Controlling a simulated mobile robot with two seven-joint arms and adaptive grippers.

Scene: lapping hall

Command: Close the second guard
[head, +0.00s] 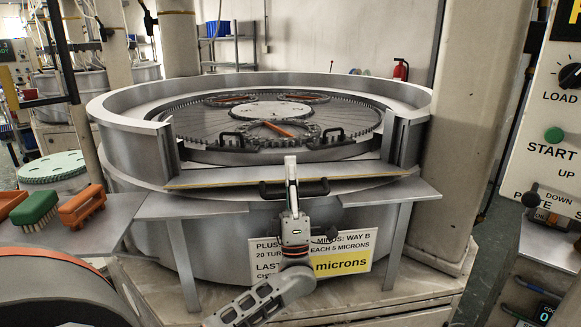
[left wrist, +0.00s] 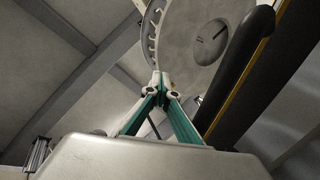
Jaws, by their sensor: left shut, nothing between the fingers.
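The round lapping machine (head: 150,150) stands in the middle of the head view, its ring wall open at the front. Across that gap a flat guard panel with a yellow edge (head: 215,182) lies lowered, roughly level. A black bar handle (head: 315,188) is on its front. My left gripper (head: 291,160) points up in front of the panel and overlaps the handle's middle; contact cannot be told. Its fingers are shut and empty, and also show together in the left wrist view (left wrist: 160,80). A thick dark bar (left wrist: 236,75) runs beside them there, apart from the fingertips. My right gripper is not visible.
Grey side shelves (head: 190,206) flank the gap. A sign (head: 345,255) hangs below the panel, partly behind my left arm. Brushes (head: 36,211) lie at left. A thick column (head: 455,130) and a control panel (head: 545,140) stand at right.

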